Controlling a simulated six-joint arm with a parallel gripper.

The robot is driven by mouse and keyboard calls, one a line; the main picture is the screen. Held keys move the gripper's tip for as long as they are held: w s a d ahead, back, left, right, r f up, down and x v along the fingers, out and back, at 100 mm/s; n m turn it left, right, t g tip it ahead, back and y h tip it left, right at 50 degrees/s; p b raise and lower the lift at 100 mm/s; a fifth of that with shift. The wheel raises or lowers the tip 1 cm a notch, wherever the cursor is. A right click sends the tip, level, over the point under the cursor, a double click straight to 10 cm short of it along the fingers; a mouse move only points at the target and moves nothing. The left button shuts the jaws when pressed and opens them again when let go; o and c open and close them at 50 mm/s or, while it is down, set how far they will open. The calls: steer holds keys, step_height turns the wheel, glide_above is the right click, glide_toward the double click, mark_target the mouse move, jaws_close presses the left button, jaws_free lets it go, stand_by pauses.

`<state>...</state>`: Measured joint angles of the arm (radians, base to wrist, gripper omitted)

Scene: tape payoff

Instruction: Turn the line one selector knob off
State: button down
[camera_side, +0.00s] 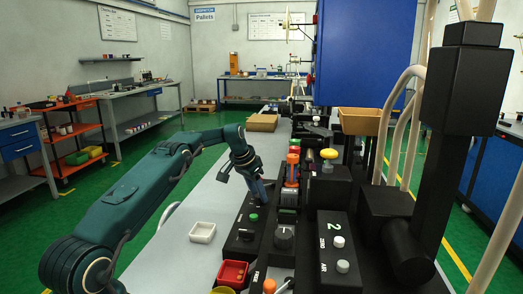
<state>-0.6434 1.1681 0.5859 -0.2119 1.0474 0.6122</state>
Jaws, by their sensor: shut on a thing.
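My teal arm reaches in from the left, and my gripper (262,196) points down at the far end of a black control box (238,250) on the bench. The jaws are shut on what appears to be the line one selector knob on that box. The fingers hide the knob, so its setting cannot be told. A green button (254,217) sits on the same box, just in front of the gripper.
A grey round knob (284,236) stands right of the box, beside a panel marked 2 (334,250). An orange-capped part (292,168) and a yellow knob (329,154) rise close right of the gripper.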

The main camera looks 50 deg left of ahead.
stand_by(0.4)
steer(key=c, duration=0.5)
jaws_free()
steer(key=shift+v, duration=2.55)
